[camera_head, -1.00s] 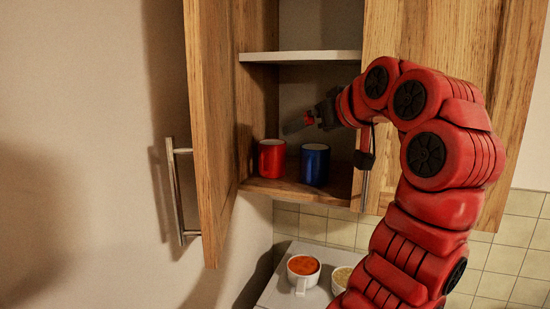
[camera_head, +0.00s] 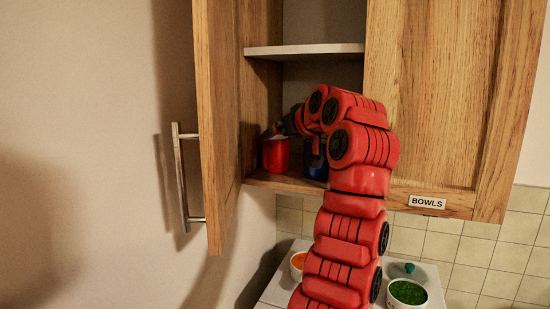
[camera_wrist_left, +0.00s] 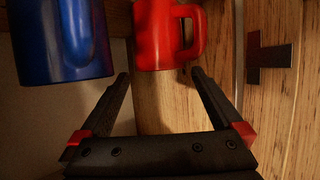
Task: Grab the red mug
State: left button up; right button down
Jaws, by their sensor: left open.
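The red mug (camera_head: 276,156) stands upright on the lower shelf of the open cabinet, near its left wall. My left gripper (camera_head: 274,130) is at the mug's rim height in the head view, partly hidden by my arm. In the left wrist view the gripper (camera_wrist_left: 160,76) is open and empty. The red mug (camera_wrist_left: 158,36) with its handle is just past the fingertips, roughly centred between them. I cannot tell whether a finger touches it. My right gripper is not in view.
A blue mug (camera_head: 316,166) stands beside the red one, mostly behind my arm; it is also close in the wrist view (camera_wrist_left: 62,40). The open door (camera_head: 215,130) bounds the left. An upper shelf (camera_head: 300,51) is above. A green-filled bowl (camera_head: 407,293) sits below.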

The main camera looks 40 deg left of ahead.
pick_arm(q)
jog(key=p+x, duration=0.1)
jog(key=x, duration=0.1)
jog(key=shift+w+a+f, duration=0.15)
jog(key=shift+a, duration=0.15)
jog(key=shift+d, duration=0.1)
jog(key=shift+c, duration=1.1)
grip_shut()
